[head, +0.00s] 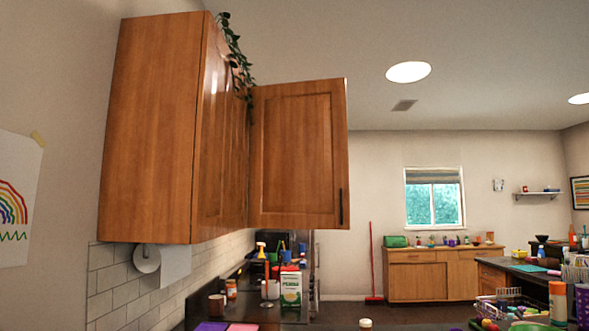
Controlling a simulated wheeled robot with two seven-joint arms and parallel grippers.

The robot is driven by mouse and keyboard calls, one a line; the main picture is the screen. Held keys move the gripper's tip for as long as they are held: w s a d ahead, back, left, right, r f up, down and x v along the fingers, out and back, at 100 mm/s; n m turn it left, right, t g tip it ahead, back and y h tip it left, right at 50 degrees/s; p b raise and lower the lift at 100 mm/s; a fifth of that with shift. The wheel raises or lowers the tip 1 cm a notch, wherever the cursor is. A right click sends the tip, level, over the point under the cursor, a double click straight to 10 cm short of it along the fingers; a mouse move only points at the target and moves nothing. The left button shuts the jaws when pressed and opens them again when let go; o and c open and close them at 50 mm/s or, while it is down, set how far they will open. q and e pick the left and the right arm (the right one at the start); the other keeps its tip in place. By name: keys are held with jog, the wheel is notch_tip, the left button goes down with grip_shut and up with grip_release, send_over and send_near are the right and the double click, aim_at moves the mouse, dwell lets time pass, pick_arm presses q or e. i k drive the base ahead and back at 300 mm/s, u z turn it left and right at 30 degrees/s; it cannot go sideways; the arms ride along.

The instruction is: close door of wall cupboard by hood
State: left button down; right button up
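A wooden wall cupboard (153,120) hangs on the left wall in the head view. One wooden door (297,155) stands swung out from the row of cupboards, its broad panel facing me. A dark vertical handle (341,207) sits low on its right edge. The cupboard doors nearer to me look shut, seen at a steep angle. The hood is not clearly visible, and the inside of the cupboard behind the open door is hidden. Neither of my grippers shows in the head view.
Below the cupboards, a counter holds a green and white carton (291,288), bottles and cups. A trailing plant (236,55) hangs from the cupboard top. At the right, a wire basket (510,306) and bottles stand on another counter. The air right of the door is clear.

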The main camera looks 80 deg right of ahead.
aim_at(298, 160)
jog(key=z, duration=1.35)
jog(key=i, duration=0.75)
jog(key=z, duration=0.2)
